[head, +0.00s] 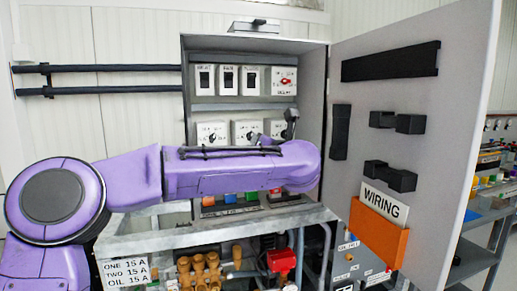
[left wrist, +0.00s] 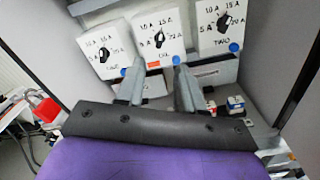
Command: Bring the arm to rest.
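My left arm (head: 235,173) is purple and reaches from the left across the front of an open grey cabinet (head: 312,95). Its far end is inside the cabinet opening, in front of the lower dials. In the left wrist view my left gripper (left wrist: 158,75) shows two grey fingers, apart, with nothing seen held between them. Beyond the fingers are the white dial panels, the left dial (left wrist: 104,52), the middle dial marked OIL (left wrist: 159,40) and the right dial marked TWO (left wrist: 224,20). In the head view the arm hides most of the gripper. My right gripper is not seen.
The cabinet door (head: 375,110) stands open at right, with black holders and an orange pocket (head: 378,232) holding a WIRING card (head: 384,205). A label card (head: 125,271) reads 15 A for ONE, TWO and OIL. Brass fittings (head: 205,272) and a red part (head: 281,260) sit below the arm.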

